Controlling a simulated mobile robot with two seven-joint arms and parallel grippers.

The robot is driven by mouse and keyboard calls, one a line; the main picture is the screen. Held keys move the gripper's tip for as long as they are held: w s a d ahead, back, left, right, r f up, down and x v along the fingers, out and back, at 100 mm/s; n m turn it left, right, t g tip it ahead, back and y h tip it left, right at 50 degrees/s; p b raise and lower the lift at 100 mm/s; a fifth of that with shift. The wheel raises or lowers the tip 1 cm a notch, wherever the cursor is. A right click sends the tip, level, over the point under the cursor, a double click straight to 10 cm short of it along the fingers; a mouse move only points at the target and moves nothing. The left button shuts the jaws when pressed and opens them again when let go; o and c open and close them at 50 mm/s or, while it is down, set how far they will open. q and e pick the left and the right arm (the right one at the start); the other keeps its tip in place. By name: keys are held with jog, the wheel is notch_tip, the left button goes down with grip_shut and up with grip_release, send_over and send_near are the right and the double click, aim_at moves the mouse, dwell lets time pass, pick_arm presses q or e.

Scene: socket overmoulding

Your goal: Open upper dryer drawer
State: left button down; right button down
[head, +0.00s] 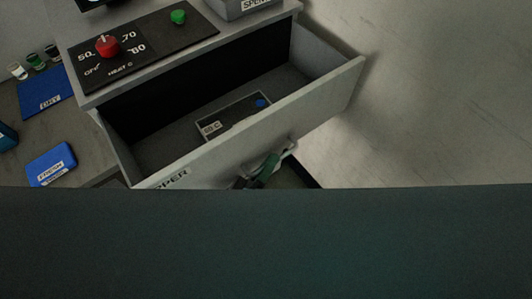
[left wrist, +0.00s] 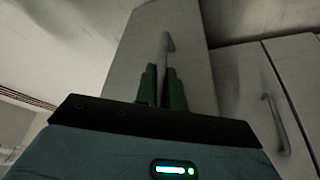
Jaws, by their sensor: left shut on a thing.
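The upper dryer drawer (head: 330,97) stands pulled out from the dryer body in the head view, its front marked with a label ending in "PER". Inside it lies a flat dark tray (head: 232,118) with a white label and a blue round spot. My left gripper (head: 262,172) is at the drawer front, shut on the drawer handle (head: 288,149). In the left wrist view the green fingers of my left gripper (left wrist: 162,88) are on either side of the handle (left wrist: 166,48). My right gripper is not in view.
The dryer top carries a control panel (head: 135,50) with a red knob (head: 107,46) and a green button (head: 179,17). A grey "SPENT" bin (head: 240,8) stands behind. Blue pads (head: 50,163) lie on the left counter. Another handle (left wrist: 275,122) shows at right in the left wrist view. Floor at right is clear.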

pick_arm(q)
jog(key=shift+s+d, duration=0.3)
jog(key=shift+s, duration=0.15)
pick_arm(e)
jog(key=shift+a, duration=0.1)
pick_arm(q)
jog(key=c, duration=1.5)
grip_release()
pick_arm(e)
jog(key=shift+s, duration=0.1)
